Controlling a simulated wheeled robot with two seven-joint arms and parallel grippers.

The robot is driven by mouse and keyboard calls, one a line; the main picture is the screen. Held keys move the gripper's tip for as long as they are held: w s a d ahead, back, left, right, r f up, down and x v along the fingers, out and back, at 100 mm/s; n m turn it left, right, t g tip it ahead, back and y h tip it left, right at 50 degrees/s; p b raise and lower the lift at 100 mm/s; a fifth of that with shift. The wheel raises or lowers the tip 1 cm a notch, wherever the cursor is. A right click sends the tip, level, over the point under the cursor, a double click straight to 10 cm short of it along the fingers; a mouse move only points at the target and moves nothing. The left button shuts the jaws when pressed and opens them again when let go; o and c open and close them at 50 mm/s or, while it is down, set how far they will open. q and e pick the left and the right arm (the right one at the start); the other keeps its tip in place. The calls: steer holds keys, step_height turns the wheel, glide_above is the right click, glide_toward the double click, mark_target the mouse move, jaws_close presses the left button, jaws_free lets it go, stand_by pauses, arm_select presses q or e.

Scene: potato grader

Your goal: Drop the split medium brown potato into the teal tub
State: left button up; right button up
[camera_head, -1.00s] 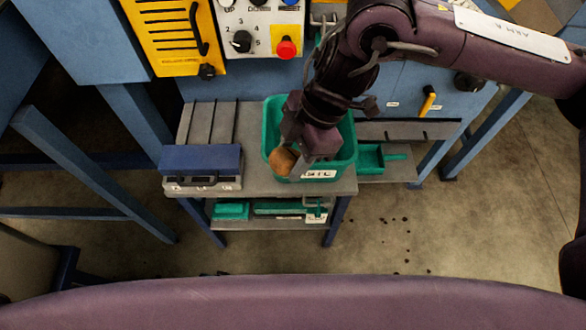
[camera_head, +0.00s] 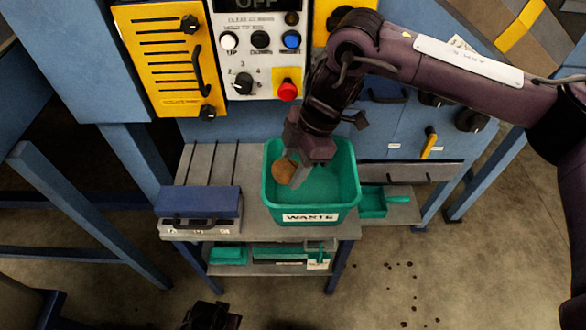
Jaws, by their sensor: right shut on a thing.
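The teal tub (camera_head: 338,215) stands on a small grey table and carries a label reading WASTE on its front. My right gripper (camera_head: 291,174) points down over the left part of the tub's opening. It is shut on a brown potato (camera_head: 283,170), partly hidden by the fingers. The potato shows against the inside of the tub; its exact height above the bottom is hard to tell. No split can be made out at this size. A dark part at the bottom edge looks like my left gripper (camera_head: 211,316); its fingers are not clear.
A blue-topped scale (camera_head: 198,202) sits left of the tub on the table (camera_head: 250,229). A small green tray (camera_head: 372,203) is on a shelf to the right. Green items lie on the lower shelf. The control panel (camera_head: 262,60) with a red button rises behind.

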steer(key=o, duration=1.1)
arm_select(q)
steer(key=shift+s+a+f+p, duration=0.15)
steer(key=shift+s+f+p, duration=0.1)
steer(key=shift+f, duration=0.2)
steer(key=shift+s+a+f+p, duration=0.1)
steer(key=shift+s+a+f, duration=0.1)
steer(key=shift+f, duration=0.25)
arm_select(e)
steer(key=v, duration=0.7)
steer(key=shift+w+d+r, duration=0.15)
steer(key=shift+r, duration=0.25)
arm_select(q)
steer(key=shift+d, duration=0.1)
